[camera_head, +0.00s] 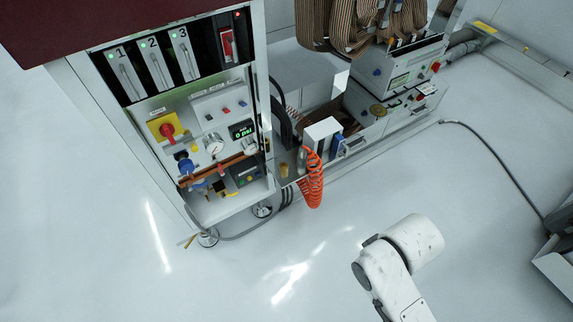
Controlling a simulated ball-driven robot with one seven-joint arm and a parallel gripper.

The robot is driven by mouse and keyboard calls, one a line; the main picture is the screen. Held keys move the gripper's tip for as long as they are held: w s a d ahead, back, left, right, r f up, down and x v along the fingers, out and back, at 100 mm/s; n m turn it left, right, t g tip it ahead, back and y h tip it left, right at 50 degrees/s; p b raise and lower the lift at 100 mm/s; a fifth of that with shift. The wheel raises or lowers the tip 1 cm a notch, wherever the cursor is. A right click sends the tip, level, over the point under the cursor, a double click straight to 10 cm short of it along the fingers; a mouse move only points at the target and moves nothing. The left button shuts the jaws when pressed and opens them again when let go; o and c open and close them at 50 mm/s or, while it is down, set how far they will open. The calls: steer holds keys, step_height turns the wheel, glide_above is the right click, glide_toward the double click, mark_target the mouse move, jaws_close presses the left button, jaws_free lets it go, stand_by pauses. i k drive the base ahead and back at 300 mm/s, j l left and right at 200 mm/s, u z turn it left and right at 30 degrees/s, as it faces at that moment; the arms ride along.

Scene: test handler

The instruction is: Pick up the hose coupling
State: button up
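I cannot clearly make out the hose coupling at this size. An orange coiled hose (314,182) hangs over the front edge of the low bench, right of the control cabinet; its end fitting is too small to tell. A blue fitting (185,164) sits on the lower left of the cabinet's panel, and I cannot tell if it is a coupling. A white link of my arm shows at the lower right, apart from the cabinet and bench. My gripper is not in view.
The control cabinet (228,110) has numbered slots, a red-and-yellow switch (166,127) and a gauge (214,144). Its feet and a grey cable (237,237) are on the floor. Brown ribbon cables (355,25) hang above the bench. A dark cable (500,165) crosses the right floor. The front floor is clear.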

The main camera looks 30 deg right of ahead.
mark_target(302, 152)
steer(key=i+l+u, duration=0.2)
steer(key=l+u, duration=0.2)
steer(key=l, duration=0.25)
steer(key=i+l+u, duration=0.15)
steer(key=l+u, duration=0.2)
steer(key=l, duration=0.35)
steer(key=l+u, duration=0.4)
steer(key=l, duration=0.3)
